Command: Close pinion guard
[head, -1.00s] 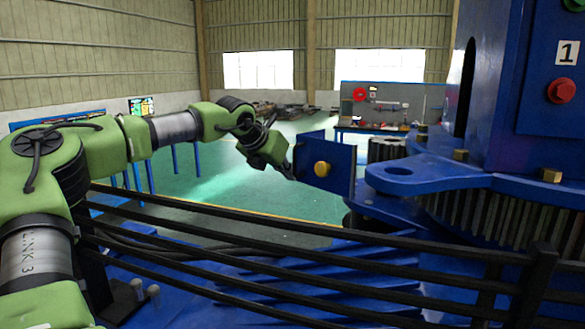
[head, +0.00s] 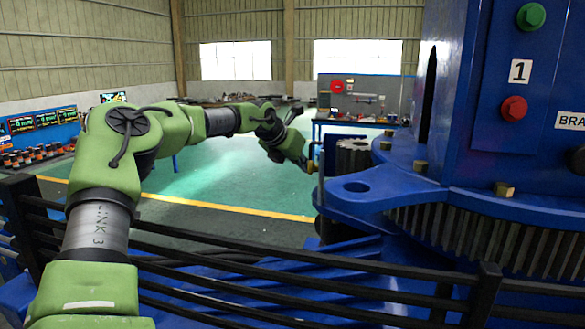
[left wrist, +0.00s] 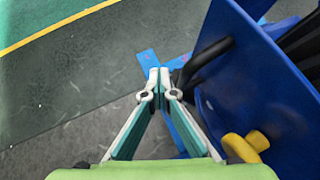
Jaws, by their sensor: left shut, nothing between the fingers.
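The pinion guard is a blue plate with a yellow knob. In the head view the guard (head: 322,180) is seen nearly edge-on, just left of the grey toothed pinion (head: 352,155). Its yellow knob (head: 311,167) faces left. In the left wrist view the guard (left wrist: 262,75) fills the right side, with the knob (left wrist: 246,147) low on it. My left gripper (left wrist: 159,78) is shut and empty, left of the plate and knob; it is small at the guard's left side in the head view (head: 309,164). Whether it touches the plate is unclear. My right gripper is not in view.
Green floor (head: 225,175) is open to the left.

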